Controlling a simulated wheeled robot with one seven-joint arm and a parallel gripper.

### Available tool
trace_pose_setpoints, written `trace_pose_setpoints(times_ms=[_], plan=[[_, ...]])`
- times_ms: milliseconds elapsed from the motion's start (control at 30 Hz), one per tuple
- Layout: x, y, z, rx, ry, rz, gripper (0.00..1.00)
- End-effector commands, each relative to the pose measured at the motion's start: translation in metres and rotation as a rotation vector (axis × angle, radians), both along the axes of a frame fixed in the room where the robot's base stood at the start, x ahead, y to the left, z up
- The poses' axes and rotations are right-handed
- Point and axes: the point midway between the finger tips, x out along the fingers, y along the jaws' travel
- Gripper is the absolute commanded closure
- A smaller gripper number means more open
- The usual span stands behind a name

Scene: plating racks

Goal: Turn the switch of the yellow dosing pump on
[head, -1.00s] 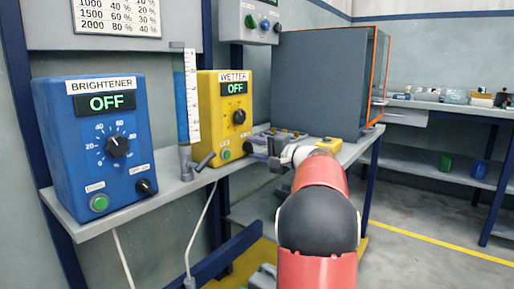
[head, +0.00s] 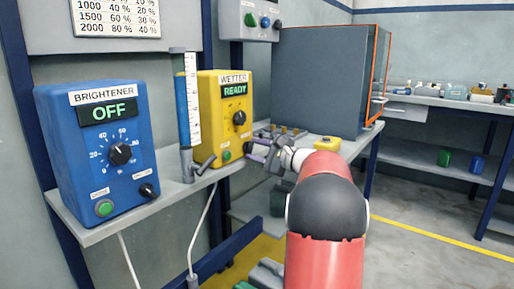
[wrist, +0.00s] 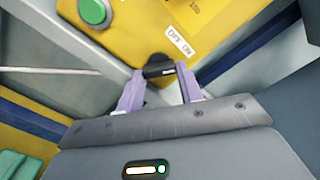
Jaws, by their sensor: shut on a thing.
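The yellow dosing pump (head: 222,125), labelled WETTER, stands on the shelf, and its display reads READY in green. It has a dark dial (head: 239,118) and a green button (head: 226,156) low on its front. In the wrist view the black switch knob (wrist: 158,67) sits below an OFF ON label (wrist: 180,40). My gripper (wrist: 160,85) has its two purple fingers shut on this knob, one on each side. In the head view my gripper (head: 258,151) reaches the pump's lower right front, and the switch is hidden there.
The blue BRIGHTENER pump (head: 100,150) stands to the left and reads OFF. A measuring tube (head: 188,110) stands between the pumps. A large grey box (head: 320,80) is behind to the right, with a small yellow box (head: 327,143) near my wrist.

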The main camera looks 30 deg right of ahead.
Motion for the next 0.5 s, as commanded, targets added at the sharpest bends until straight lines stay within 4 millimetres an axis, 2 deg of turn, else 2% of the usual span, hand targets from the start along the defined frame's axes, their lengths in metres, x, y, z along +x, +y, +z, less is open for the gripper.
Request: trace_pose_setpoints(times_ms=[500], plan=[[-0.0003, -0.0003, -0.0018, 0.038, 0.015, 0.000, 0.86]])
